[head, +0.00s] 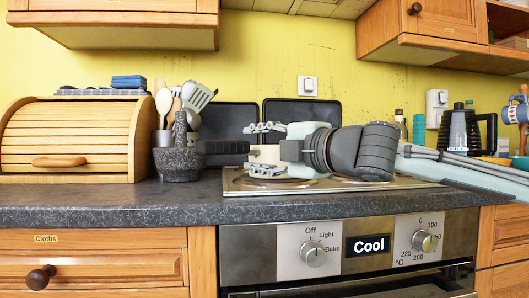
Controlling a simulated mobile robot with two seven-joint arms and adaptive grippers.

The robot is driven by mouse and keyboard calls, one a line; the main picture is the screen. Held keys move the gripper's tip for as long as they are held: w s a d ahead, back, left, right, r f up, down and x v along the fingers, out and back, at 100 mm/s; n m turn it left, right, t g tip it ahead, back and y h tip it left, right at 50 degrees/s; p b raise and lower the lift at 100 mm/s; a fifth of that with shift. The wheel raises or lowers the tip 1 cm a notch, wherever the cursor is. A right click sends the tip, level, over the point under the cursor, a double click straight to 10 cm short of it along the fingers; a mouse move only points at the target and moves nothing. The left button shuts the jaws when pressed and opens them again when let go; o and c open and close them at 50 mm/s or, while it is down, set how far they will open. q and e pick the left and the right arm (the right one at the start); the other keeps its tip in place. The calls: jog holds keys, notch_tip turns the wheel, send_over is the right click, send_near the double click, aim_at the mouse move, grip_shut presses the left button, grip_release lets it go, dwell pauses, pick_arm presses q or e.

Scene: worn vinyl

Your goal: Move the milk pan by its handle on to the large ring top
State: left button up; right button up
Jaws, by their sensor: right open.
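A dark handle (222,147), which looks like the milk pan's, points left above the back left of the hob. The pan's body is mostly hidden behind my right gripper, so I cannot tell what it rests on. My right gripper (266,150) reaches in from the right over the hob, pointing left. Its two pale fingers are apart, one above the other, at the handle's right end. I cannot tell whether they touch it. A front ring (281,184) shows below the gripper, and another ring (370,183) lies to its right, partly hidden. My left gripper is out of view.
A stone mortar (180,163) and a pot of utensils (163,138) stand close left of the handle. A wooden bread bin (72,150) is further left. Dark panels (301,113) lean on the wall behind. A kettle (461,130) stands at the right. Bare worktop (110,202) runs along the front.

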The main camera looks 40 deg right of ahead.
jog(key=shift+s+b, duration=0.4)
jog(key=shift+s, duration=0.65)
jog(key=s, duration=0.7)
jog(key=shift+s, duration=0.25)
